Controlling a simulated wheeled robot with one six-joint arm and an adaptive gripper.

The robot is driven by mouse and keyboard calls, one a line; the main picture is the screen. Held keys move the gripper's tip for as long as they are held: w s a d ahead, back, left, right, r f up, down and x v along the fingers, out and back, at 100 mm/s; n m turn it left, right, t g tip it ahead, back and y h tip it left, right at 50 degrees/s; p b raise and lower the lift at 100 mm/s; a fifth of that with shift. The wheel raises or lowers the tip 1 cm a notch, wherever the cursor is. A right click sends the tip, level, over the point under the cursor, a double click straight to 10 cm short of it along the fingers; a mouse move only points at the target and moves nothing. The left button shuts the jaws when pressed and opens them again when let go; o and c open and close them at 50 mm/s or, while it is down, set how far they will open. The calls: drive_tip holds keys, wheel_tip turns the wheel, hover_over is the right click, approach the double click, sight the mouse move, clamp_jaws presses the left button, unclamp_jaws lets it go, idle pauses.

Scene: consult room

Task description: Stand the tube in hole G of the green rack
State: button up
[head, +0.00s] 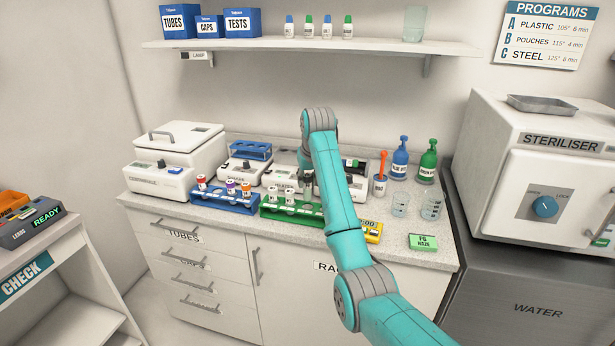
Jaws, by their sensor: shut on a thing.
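The green rack (291,214) stands on the counter near its front edge, with a few white-bodied tubes with grey caps (273,193) upright in its left part. My gripper (306,188) is small in the head view, above and just behind the rack's right half, partly covered by my arm. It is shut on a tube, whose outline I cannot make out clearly. The rack's right end is partly behind my arm. The hole letters are too small to read, and I cannot tell whether the held tube touches the rack.
A blue rack (225,202) with capped tubes stands left of the green rack. Small machines stand behind both. A shelf (310,44) hangs above.

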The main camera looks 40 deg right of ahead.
sight(308, 201)
drive_tip(key=shift+f, duration=0.6)
drive_tip(key=shift+f, duration=0.5)
idle(0.6)
drive_tip(key=shift+f, duration=1.9)
drive_tip(key=shift+f, duration=0.15)
drive_tip(key=o, duration=1.1)
